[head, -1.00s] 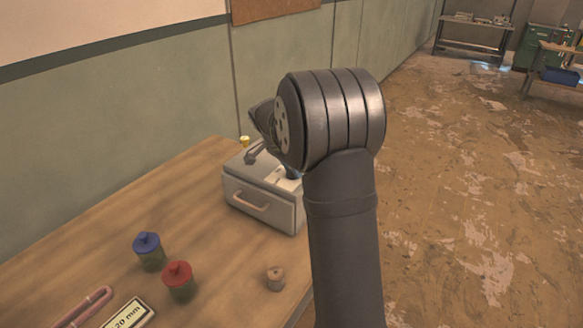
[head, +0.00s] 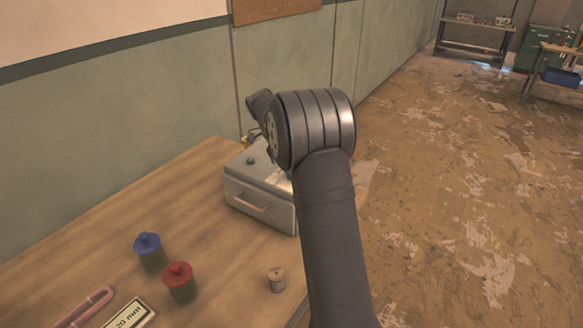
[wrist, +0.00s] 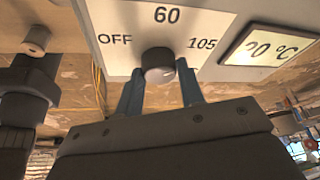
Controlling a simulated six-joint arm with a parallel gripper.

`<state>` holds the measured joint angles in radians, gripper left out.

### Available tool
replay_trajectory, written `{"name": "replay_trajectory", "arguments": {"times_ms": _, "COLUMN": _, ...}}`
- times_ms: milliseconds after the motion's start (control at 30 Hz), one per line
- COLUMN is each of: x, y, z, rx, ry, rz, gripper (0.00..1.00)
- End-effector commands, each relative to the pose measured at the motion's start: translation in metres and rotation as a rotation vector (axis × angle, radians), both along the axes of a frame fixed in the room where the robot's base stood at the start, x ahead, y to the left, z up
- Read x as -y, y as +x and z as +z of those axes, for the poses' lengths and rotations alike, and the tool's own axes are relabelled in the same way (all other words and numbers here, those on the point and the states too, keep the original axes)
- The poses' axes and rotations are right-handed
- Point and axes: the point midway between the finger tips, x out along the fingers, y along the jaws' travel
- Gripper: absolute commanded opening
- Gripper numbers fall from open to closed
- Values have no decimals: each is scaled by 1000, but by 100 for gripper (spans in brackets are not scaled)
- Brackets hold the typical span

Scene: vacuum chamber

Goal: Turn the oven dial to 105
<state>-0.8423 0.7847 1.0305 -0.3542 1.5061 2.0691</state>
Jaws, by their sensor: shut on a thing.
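The oven is a small grey box (head: 262,203) with a front handle, on the wooden bench in the head view. Its dial (wrist: 158,61) is a round dark knob in the wrist view, on a white panel (wrist: 118,63) marked OFF, 60 and 105. OFF is left of the knob, 60 above it and 105 to its right. A display (wrist: 268,46) beside the scale reads 20 °C. My gripper (wrist: 160,74) is shut on the dial, one finger on each side. The pointer's setting is too unclear to read. My arm hides the dial in the head view.
A pink tube and a "20 mm" plate lie at the front left. The wall is close behind.

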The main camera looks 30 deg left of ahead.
Motion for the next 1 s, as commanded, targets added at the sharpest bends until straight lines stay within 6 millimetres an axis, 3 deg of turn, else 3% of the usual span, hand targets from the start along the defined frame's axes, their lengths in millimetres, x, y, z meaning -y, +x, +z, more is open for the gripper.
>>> {"name": "replay_trajectory", "arguments": {"times_ms": 333, "x": 0, "y": 0, "z": -1, "rx": -3, "ry": -1, "rz": -133, "gripper": 12}}
{"name": "replay_trajectory", "arguments": {"times_ms": 867, "x": 0, "y": 0, "z": -2, "rx": -3, "ry": -2, "rz": -154, "gripper": 12}}
{"name": "replay_trajectory", "arguments": {"times_ms": 900, "x": 0, "y": 0, "z": -2, "rx": -4, "ry": -2, "rz": -154, "gripper": 41}}
{"name": "replay_trajectory", "arguments": {"times_ms": 1000, "x": 0, "y": 0, "z": -1, "rx": -3, "ry": -2, "rz": -154, "gripper": 57}}
